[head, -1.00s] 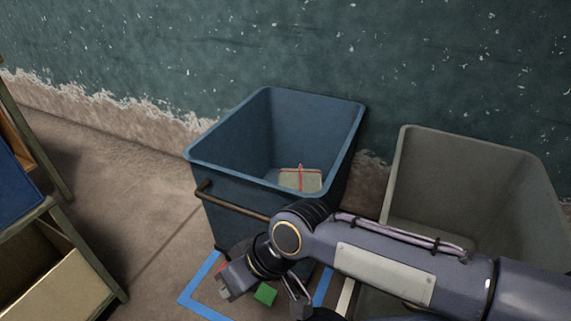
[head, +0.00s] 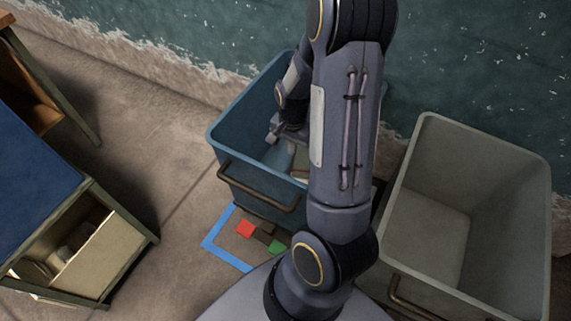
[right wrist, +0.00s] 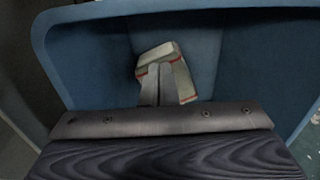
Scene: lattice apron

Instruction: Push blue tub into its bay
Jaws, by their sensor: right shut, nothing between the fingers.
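The blue tub (head: 229,155) stands upright against the back wall, its dark handle (head: 258,190) facing me. A blue tape outline (head: 221,226) on the floor marks a bay in front of it; the tub's near side is by the outline's far end. My right arm reaches over the tub and hides much of its right side. My right gripper (head: 277,133) is shut and empty, pointing down inside the tub. In the right wrist view its fingertips (right wrist: 155,84) overlap a pale package with red string (right wrist: 177,72) in the tub. My left gripper is out of view.
Small red (head: 245,228), brown (head: 264,228) and green (head: 277,246) blocks lie on the floor within the tape. A grey tub (head: 480,150) stands to the right. A wooden unit with an open drawer (head: 100,265) is at the left. Floor between is clear.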

